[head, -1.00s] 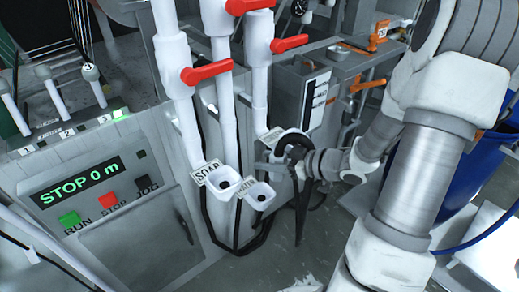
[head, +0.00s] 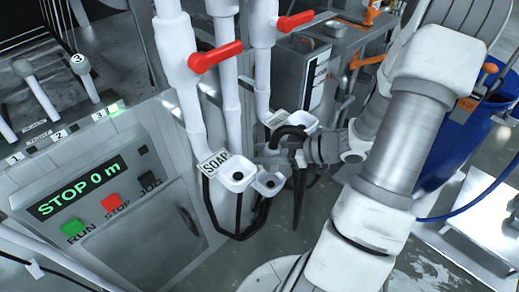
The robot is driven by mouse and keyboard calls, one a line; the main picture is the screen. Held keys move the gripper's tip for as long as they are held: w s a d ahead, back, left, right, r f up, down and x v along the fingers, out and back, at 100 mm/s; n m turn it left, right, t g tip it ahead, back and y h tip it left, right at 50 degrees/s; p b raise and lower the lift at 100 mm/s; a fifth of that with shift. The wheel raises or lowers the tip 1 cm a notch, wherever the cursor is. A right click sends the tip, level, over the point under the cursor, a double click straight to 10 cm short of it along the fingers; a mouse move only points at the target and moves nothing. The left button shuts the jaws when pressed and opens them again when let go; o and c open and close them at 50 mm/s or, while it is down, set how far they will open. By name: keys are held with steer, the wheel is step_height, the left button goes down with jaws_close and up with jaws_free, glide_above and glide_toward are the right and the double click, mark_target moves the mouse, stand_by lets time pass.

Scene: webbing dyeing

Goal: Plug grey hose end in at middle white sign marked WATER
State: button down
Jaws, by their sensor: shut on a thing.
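The middle white cup (head: 268,184) sits at the foot of its pipe, between the SOAP cup (head: 236,173) and a far cup (head: 302,122). Its WATER sign cannot be made out now; the near cup and my gripper cover that spot. My gripper (head: 274,158) is just above and behind the middle cup, shut on a dark hose (head: 290,131). The hose arches over the gripper and hangs down below it. The hose end itself is hard to tell apart from the fingers, and I cannot tell whether it touches the cup.
The SOAP sign (head: 215,163) hangs on the near cup. White pipes with red valve handles (head: 215,57) rise above the cups. A control panel (head: 75,187) reading STOP 0 m stands left. A blue barrel (head: 470,130) is at right. Black hoses loop under the cups.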

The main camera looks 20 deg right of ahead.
steer(key=shift+f, duration=0.15)
step_height(320, 180, down, 4)
steer(key=b, duration=0.5)
steer(key=shift+f+b, duration=0.45)
steer(key=shift+f, duration=1)
steer(key=shift+c, duration=1.3)
jaws_free()
